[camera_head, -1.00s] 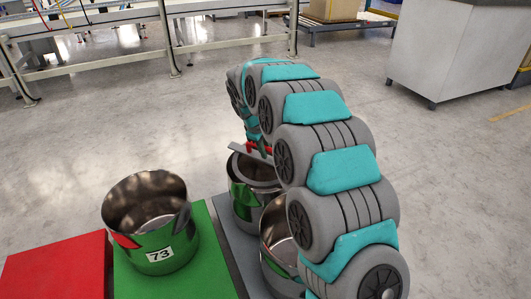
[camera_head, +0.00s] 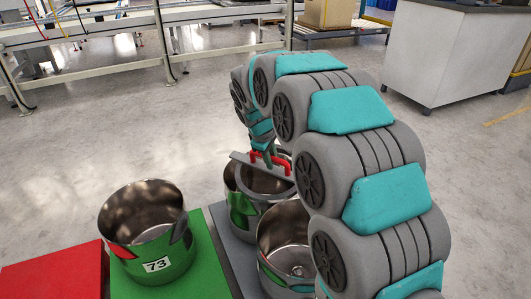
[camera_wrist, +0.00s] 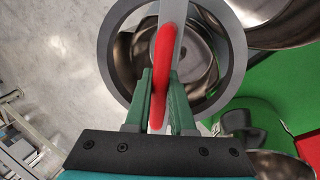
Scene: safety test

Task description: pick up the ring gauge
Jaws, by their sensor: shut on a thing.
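The ring gauge (camera_head: 239,157) is a flat grey ring with a crossbar and a red handle. It is at the mouth of the rear metal pot (camera_head: 241,212) in the head view; I cannot tell whether it touches the rim. In the wrist view the grey ring (camera_wrist: 238,52) shows large, with the pot's inside visible through it. My gripper (camera_wrist: 160,82) has its green fingers on both sides of the red handle (camera_wrist: 160,55) and is shut on it. In the head view my gripper (camera_head: 268,152) is small and partly hidden by my arm.
A second open pot (camera_head: 283,228) stands in front, close to my arm. A pot labelled 73 (camera_head: 150,225) stands on a green mat (camera_head: 206,262), with a red mat (camera_head: 52,272) at left. Railings (camera_head: 90,45) and a grey cabinet (camera_head: 435,60) stand behind. Open floor lies between.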

